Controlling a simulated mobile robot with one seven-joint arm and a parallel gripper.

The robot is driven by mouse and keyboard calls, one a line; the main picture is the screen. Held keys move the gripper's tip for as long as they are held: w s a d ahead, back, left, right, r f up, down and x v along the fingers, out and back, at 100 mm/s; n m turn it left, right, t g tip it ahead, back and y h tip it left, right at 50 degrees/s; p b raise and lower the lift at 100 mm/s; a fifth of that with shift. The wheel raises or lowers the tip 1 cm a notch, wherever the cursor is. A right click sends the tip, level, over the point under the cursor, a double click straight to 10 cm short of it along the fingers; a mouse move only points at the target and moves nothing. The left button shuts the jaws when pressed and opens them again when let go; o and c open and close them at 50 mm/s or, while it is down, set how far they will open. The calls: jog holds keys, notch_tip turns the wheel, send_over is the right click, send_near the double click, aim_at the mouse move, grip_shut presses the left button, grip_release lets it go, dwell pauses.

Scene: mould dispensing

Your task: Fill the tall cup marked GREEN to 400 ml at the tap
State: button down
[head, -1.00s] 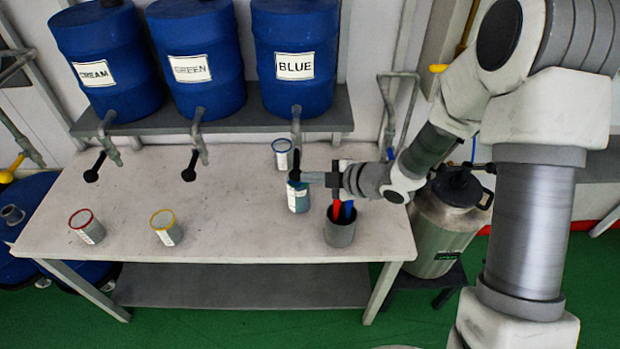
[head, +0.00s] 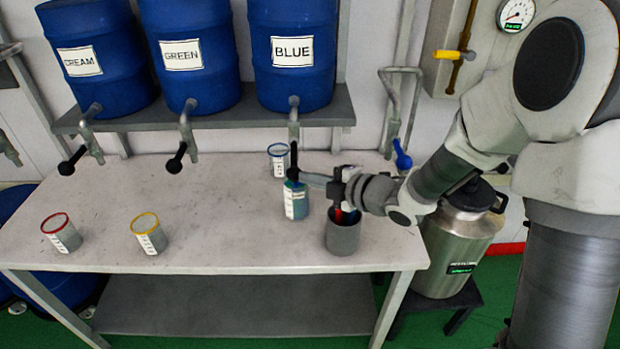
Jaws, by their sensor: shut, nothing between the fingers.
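The tall cup (head: 296,203) with a teal-green body and a white label stands upright on the table below the tap (head: 293,112) of the BLUE barrel (head: 292,85). The cup's label is too small to read, and its rim is partly hidden. My gripper (head: 312,180) is shut and empty, its fingers pointing left just above the cup, by the BLUE tap's black lever (head: 294,160). I cannot tell whether they touch the lever. No stream is clearly visible. The GREEN barrel (head: 190,85) has its own tap (head: 187,125) with a black lever (head: 176,160).
Cups with red (head: 62,236), yellow (head: 150,237) and blue (head: 278,165) rims stand on the table (head: 215,205). A grey holder (head: 343,238) with red and blue items is below my wrist. The CREAM barrel (head: 95,90) is at left, a steel can (head: 455,245) at right.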

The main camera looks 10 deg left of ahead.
jog(key=shift+w+f, duration=0.1)
dwell(1.0)
